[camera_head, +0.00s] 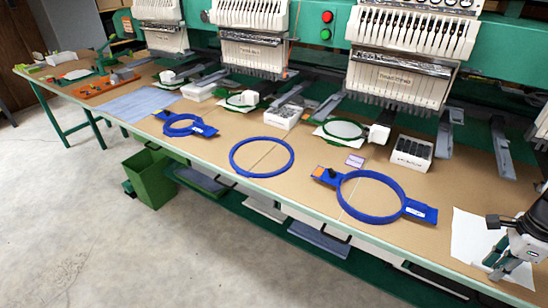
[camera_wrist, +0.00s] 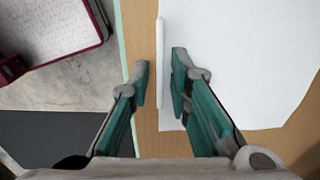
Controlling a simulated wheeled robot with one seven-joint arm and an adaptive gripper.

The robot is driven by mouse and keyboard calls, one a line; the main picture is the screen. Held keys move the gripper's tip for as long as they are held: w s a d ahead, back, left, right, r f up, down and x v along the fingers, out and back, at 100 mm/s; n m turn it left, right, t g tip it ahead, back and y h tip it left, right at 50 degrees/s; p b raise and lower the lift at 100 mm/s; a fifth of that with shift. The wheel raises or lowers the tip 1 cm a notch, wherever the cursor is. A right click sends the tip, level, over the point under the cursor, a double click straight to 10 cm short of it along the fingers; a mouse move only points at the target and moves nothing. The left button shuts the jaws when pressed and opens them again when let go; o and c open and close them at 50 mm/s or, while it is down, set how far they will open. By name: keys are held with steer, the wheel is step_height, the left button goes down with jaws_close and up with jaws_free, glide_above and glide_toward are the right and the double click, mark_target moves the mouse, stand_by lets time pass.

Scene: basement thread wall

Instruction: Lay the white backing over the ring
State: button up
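The white backing (camera_head: 476,238) lies flat at the right end of the table, partly hidden by my arm. In the wrist view the white backing (camera_wrist: 245,60) has a narrow raised edge at its left side. My gripper (camera_wrist: 159,80) is open, with one finger on each side of that edge; a gap shows on the left. In the head view my gripper (camera_head: 498,264) is low at the backing's front part. A large blue ring with side brackets (camera_head: 371,219) lies left of the backing. A plain blue ring (camera_head: 262,175) lies farther left. Which ring is meant cannot be told.
A smaller blue hoop (camera_head: 181,133) and blue-grey cloth (camera_head: 137,104) lie farther left. White boxes (camera_head: 411,153) and embroidery machine heads (camera_head: 403,80) line the back. A small pink card (camera_head: 355,161) lies behind the large ring. The table's green front edge (camera_head: 330,222) is close to my gripper.

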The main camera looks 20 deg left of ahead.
jaws_close()
steer(key=shift+r+p, duration=1.85)
steer(key=shift+r, duration=0.7)
steer(key=shift+s, duration=0.1)
